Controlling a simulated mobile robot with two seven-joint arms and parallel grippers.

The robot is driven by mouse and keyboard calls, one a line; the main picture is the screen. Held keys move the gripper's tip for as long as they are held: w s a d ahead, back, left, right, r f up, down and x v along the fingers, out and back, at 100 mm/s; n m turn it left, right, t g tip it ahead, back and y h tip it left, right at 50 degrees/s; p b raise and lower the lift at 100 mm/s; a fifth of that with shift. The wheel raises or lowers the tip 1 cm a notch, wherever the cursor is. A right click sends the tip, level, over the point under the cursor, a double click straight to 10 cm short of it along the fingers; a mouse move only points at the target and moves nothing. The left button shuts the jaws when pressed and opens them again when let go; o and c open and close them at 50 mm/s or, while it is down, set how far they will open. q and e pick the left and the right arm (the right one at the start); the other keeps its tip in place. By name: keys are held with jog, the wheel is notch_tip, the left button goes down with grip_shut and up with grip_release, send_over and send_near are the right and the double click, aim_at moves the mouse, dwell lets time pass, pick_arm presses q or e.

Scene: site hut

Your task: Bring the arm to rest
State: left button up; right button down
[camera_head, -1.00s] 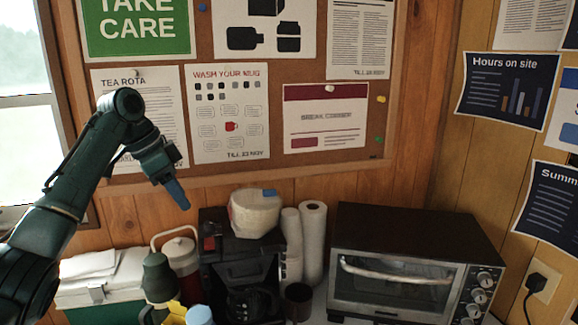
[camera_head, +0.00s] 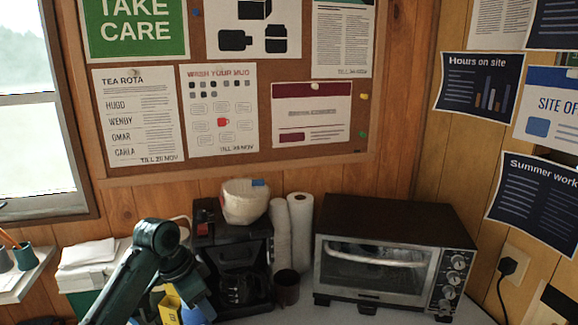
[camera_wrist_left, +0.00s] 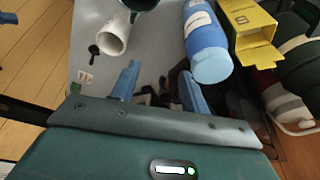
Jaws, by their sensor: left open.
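My left gripper (camera_head: 203,308) is low in the head view, its dark green arm bent at the elbow in front of the coffee maker. In the left wrist view its two blue fingers (camera_wrist_left: 160,92) are apart with nothing held between them. They point over the grey worktop (camera_wrist_left: 145,60). A blue bottle (camera_wrist_left: 208,55) stands just beyond the right finger, apart or touching I cannot tell. A white cup (camera_wrist_left: 112,36) is beyond the left finger. The right gripper is in neither view.
A yellow carton (camera_wrist_left: 248,32) is beside the bottle. A coffee maker (camera_head: 231,250), paper rolls (camera_head: 300,232) and a toaster oven (camera_head: 380,262) line the back wall under a notice board (camera_head: 265,130). A dark cup (camera_head: 287,287) stands in front of the rolls.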

pick_arm(q)
jog(key=s+d+f+n, duration=0.2)
jog(key=s+f+n, duration=0.1)
jog(key=s+f, duration=0.95)
jog(key=s+a+r+n+t+y, duration=0.1)
jog(key=s+a+n, duration=0.15)
jog(key=s, duration=0.65)
jog(key=s+a+n+t+y, duration=0.1)
jog(key=s+a+n, duration=0.15)
jog(key=s, duration=0.75)
jog(key=w+d+f+t+h, duration=0.2)
jog(key=w+d+f+t, duration=0.3)
jog(key=f, duration=0.3)
jog(key=shift+w+d+f+m+t, duration=0.25)
jog(key=shift+w+d+m+t, duration=0.1)
jog(key=shift+t, duration=0.15)
